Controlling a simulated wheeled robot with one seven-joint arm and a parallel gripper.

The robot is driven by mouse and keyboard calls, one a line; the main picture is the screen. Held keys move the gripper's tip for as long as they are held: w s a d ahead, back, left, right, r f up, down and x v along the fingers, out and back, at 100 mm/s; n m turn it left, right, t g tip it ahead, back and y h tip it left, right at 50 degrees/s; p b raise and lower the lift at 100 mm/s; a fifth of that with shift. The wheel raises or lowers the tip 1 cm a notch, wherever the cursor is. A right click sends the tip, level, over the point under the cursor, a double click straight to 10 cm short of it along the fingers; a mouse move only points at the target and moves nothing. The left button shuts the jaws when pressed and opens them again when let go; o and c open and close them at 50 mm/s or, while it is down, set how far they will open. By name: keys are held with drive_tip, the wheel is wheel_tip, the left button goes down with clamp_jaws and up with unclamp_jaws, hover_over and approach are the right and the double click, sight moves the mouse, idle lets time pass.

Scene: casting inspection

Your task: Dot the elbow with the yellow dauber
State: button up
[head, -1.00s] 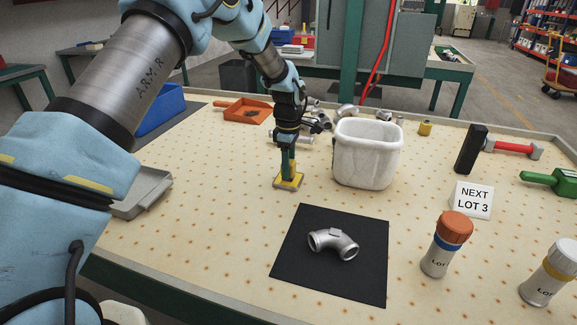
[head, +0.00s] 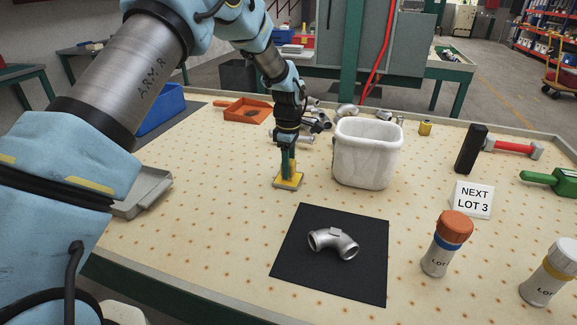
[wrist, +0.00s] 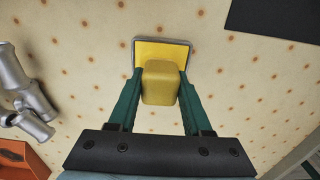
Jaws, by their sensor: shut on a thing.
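The silver elbow (head: 333,243) lies on a black mat (head: 295,280) at the front middle of the table. My gripper (wrist: 160,88) is shut on the yellow dauber (wrist: 160,85), a rounded block between its green fingers. The dauber is over a yellow pad in a shallow grey tray (wrist: 137,48), which also shows in the head view (head: 288,183), behind and left of the mat. I cannot tell whether the dauber touches the pad. In the head view my fingers hide much of the dauber. The elbow is apart from the gripper.
A white bin (head: 367,152) stands just right of my gripper. Loose metal fittings (head: 318,120) and an orange tray (head: 248,111) are behind. Two capped bottles, one orange-capped (head: 447,245), a lot sign (head: 472,199) and a hammer (head: 500,148) are at right.

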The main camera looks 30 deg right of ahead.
drive_tip(key=shift+r+p, duration=2.05)
drive_tip(key=shift+r, duration=1.45)
